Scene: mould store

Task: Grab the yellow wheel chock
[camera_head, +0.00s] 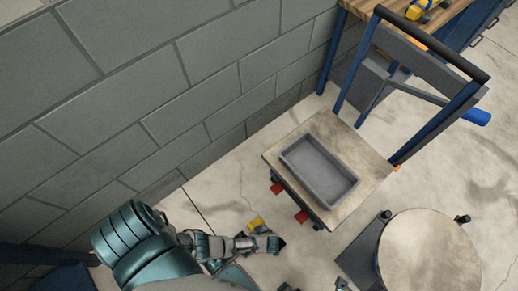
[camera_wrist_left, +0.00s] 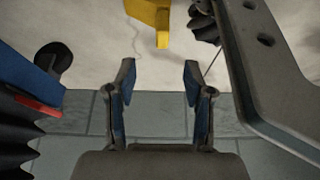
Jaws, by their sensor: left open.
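The yellow wheel chock (camera_head: 256,224) lies on the floor beside the grey block wall, near the low cart. My left gripper (camera_head: 274,243) is low beside it in the head view, partly overlapping its near side. In the left wrist view the chock (camera_wrist_left: 151,13) is cut off by the top edge. Its narrow lower end points down between the lines of the two fingers. The left gripper (camera_wrist_left: 160,82) is open and empty there, with the chock beyond its fingertips and apart from them. My right gripper is not seen.
A low cart (camera_head: 375,169) with a grey tray (camera_head: 347,193) stands right of the chock, with red parts below. A round-topped stand (camera_head: 430,255) is at lower right. A workbench (camera_head: 455,28) is at the back. Bare floor lies between the wall and cart.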

